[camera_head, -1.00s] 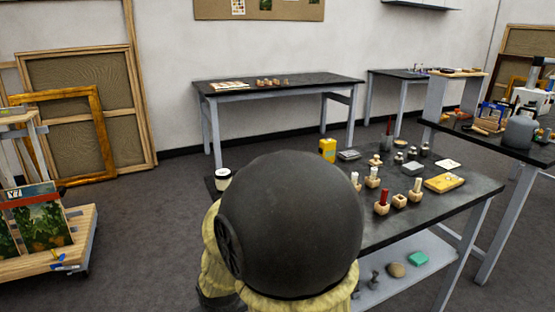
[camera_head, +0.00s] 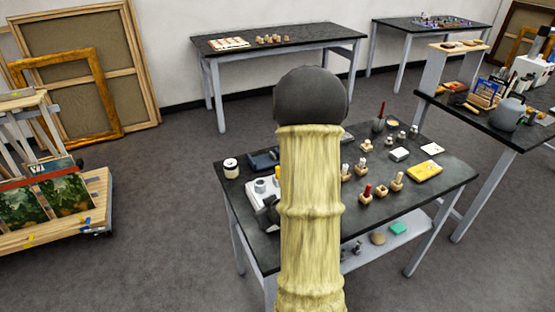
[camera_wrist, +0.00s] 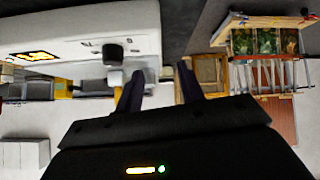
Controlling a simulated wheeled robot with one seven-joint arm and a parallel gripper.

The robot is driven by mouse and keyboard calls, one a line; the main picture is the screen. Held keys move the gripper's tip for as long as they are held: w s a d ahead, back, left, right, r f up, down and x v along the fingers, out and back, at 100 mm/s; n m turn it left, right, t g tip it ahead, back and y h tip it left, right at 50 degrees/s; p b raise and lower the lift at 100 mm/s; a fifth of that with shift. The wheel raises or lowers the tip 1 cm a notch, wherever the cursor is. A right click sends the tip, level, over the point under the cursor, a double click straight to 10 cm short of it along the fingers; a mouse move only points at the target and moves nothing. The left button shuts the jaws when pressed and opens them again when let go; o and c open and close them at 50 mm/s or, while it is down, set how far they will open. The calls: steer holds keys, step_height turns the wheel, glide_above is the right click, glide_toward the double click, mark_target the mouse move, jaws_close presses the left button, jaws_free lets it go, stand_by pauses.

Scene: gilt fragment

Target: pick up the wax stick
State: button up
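Several small wooden blocks holding upright sticks stand on the dark worktable (camera_head: 425,200). One holds a red stick (camera_head: 367,189), and others hold pale sticks (camera_head: 398,177). I cannot tell which is the wax stick. My arm, in a yellowish sleeve with a dark round joint, crosses the table and hides part of it. No wax stick can be made out in the wrist view.
A white device (camera_head: 263,187) stands left of my arm; a white device with a lit orange display (camera_wrist: 60,45) is close in the wrist view. Open floor lies left.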

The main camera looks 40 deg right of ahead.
steer(key=s+d+r+m+t+p, duration=0.1)
steer(key=s+d+r+t+p, duration=0.1)
steer(key=d+r+p, duration=0.1)
steer(key=s+d+r+m+t+h+p, duration=0.1)
steer(key=s+d+r+t+p, duration=0.1)
steer(key=d, duration=0.4)
steer(key=shift+s+d+r+t+p, duration=0.2)
steer(key=shift+s+r+t+p, duration=0.2)
steer(key=shift+r+t+p, duration=0.35)
steer(key=p+x, duration=0.4)
steer(key=x, duration=0.7)
steer(key=shift+d+p, duration=0.2)
steer(key=shift+p, duration=0.2)
steer(key=shift+w+d+f+h, duration=0.1)
steer(key=shift+w+f+h, duration=0.2)
steer(key=shift+w, duration=0.2)
steer(key=shift+w+r, duration=0.1)
